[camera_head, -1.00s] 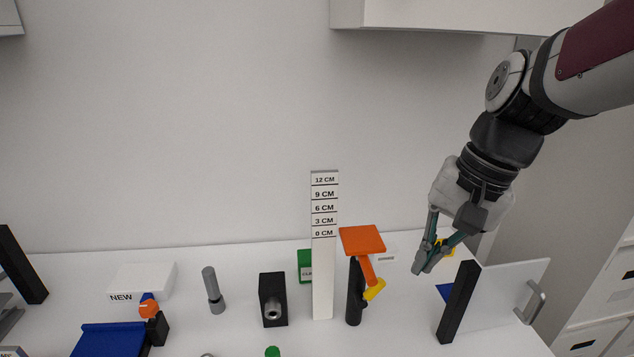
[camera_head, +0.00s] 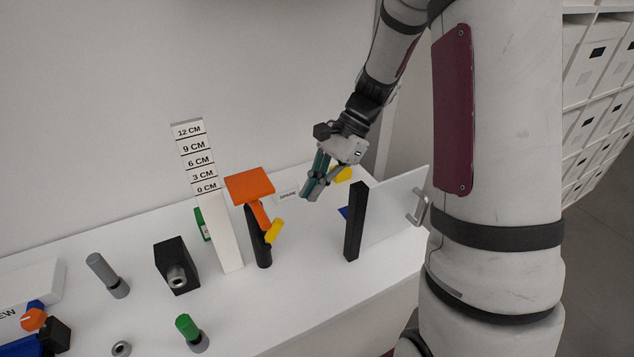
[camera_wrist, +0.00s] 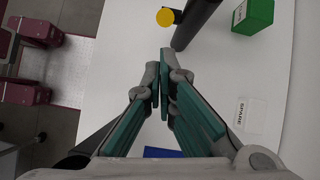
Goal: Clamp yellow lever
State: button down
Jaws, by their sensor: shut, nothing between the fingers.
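The yellow lever (camera_head: 274,231) is a short yellow piece on the right side of a black post (camera_head: 259,240), under an orange arm with a flat orange plate (camera_head: 250,186). In the wrist view the lever shows as a yellow disc (camera_wrist: 165,17) beside the dark post (camera_wrist: 196,22). My gripper (camera_head: 306,197) is shut and empty. It is above the table, to the right of the lever and apart from it. In the wrist view its green-padded fingers (camera_wrist: 160,100) meet at the tips, pointing toward the post's side.
A black upright (camera_head: 355,222) with a clear panel and handle (camera_head: 417,207) stands right of my gripper. A white height scale (camera_head: 220,225) stands left of the post. A green box (camera_wrist: 254,14) and a SPARE label (camera_wrist: 252,113) lie near. A yellow thing (camera_head: 342,174) is partly hidden behind my gripper.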

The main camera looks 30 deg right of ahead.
aim_at(270, 233)
jog(key=p+x, duration=0.1)
jog(key=x, duration=0.5)
jog(key=shift+a+f, duration=0.2)
jog(key=shift+f, duration=0.1)
